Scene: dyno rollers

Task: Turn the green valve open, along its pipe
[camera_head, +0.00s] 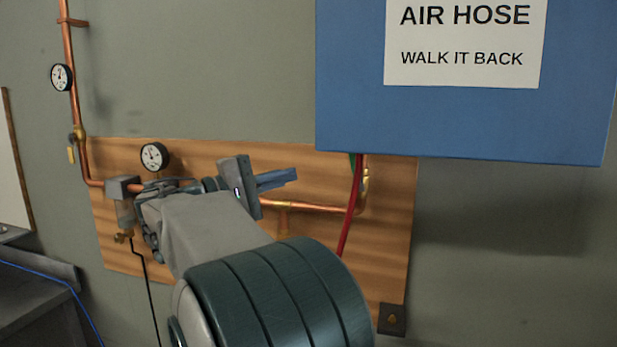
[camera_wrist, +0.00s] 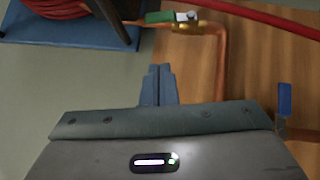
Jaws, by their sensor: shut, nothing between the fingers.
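The green valve handle (camera_wrist: 166,17) shows at the top of the wrist view, beside a brass fitting (camera_wrist: 187,27) on the copper pipe (camera_wrist: 222,70). In this view it looks roughly in line with the short pipe stretch there. In the head view only a sliver of green (camera_head: 354,162) shows under the blue panel's edge; the rest is hidden. My gripper (camera_head: 292,176) is shut and empty, left of the valve in the head view. In the wrist view its blue-grey fingers (camera_wrist: 158,72) are together, apart from the handle.
A blue panel (camera_head: 460,120) with an air hose sign overhangs the valve. A red hose (camera_head: 351,208) hangs beside the pipe and crosses the wrist view's top right. A blue handle (camera_wrist: 285,99) stands at the right. Gauges (camera_head: 154,157) and pipework lie left on the wooden board (camera_head: 395,235).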

